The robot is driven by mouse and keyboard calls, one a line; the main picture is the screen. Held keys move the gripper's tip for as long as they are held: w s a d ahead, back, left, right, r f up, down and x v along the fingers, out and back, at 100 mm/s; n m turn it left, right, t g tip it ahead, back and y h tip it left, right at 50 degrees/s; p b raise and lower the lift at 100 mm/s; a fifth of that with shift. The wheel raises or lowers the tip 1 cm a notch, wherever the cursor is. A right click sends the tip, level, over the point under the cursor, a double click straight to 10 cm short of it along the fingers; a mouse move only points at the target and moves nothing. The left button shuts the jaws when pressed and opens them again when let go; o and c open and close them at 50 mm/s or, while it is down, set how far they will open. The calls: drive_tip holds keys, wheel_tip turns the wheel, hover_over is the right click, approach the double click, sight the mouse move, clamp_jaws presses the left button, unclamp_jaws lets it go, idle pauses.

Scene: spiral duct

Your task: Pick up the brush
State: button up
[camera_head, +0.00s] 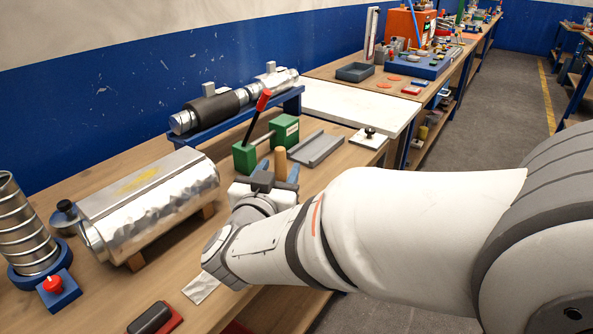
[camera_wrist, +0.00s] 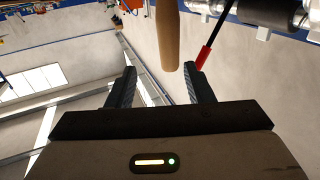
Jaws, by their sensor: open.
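A plain wooden cylinder (camera_head: 280,162), which looks like the brush's handle, stands upright just beyond my gripper. In the wrist view the handle (camera_wrist: 168,38) enters from the top edge, and its rounded end lies in line with the gap between the fingers. No bristles show; the rest of it is out of frame or hidden. My gripper (camera_head: 279,170) is open, with one finger on either side of the handle in the head view. In the wrist view the gripper (camera_wrist: 160,75) has clear space beside both fingers, and neither visibly touches the handle.
A green clamp with a red-tipped lever (camera_head: 263,100) stands close behind my gripper. A silver duct (camera_head: 150,203) lies to the left, a grey tray (camera_head: 316,149) to the right. A black block on a red base (camera_head: 150,318) lies at the front edge.

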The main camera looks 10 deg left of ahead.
sight(279, 160)
drive_tip(key=w, duration=0.2)
drive_tip(key=w+a, duration=0.1)
drive_tip(key=w, duration=0.2)
drive_tip(key=shift+w+f, duration=0.2)
drive_tip(key=shift+w, duration=0.1)
drive_tip(key=shift+c, duration=0.5)
clamp_jaws()
